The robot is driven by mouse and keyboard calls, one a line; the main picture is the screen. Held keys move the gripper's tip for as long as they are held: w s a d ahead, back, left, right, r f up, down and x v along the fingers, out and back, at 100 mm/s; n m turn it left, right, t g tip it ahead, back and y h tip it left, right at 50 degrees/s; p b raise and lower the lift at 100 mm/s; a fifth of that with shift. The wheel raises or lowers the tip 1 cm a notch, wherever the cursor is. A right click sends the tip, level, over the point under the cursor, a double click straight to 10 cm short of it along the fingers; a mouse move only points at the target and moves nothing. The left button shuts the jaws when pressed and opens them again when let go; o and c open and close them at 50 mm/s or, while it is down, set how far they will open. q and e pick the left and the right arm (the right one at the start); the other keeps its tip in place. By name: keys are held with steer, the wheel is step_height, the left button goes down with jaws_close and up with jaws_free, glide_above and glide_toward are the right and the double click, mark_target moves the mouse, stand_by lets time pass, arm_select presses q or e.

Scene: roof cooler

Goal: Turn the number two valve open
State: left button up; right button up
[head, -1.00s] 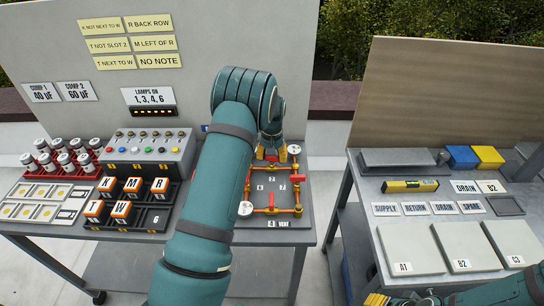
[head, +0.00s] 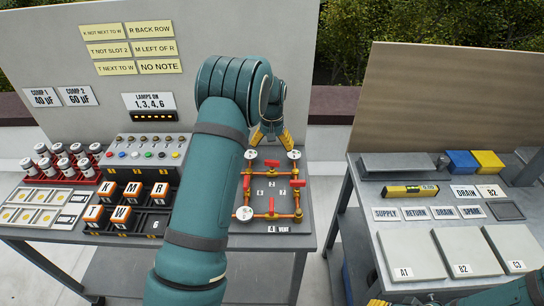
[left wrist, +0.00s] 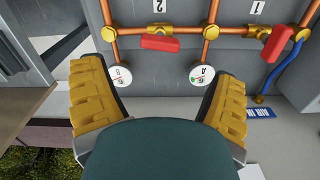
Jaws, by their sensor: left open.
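The number two valve has a red handle (left wrist: 160,42) on a yellow body, below an upside-down "2" label (left wrist: 159,5) in the left wrist view. Its handle lies roughly along the copper pipe. In the head view the valve (head: 271,163) is on the far side of the pipe board, between two white gauges. My left gripper (head: 270,135) is open and empty at the board's far edge, behind that valve. In the left wrist view its yellow fingers (left wrist: 160,105) are wide apart, clear of the handle. My right gripper (head: 378,302) barely shows at the bottom edge.
Gauges B (left wrist: 122,75) and A (left wrist: 202,73) stand close to the left fingertips. A number one valve (left wrist: 277,43) with a diagonal red handle and a blue hose (left wrist: 285,68) is nearby. Other red-handled valves (head: 297,183) share the board. My left arm hides part of it.

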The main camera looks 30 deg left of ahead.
mark_target(272, 161)
arm_select(q)
steer(key=shift+r, duration=2.45)
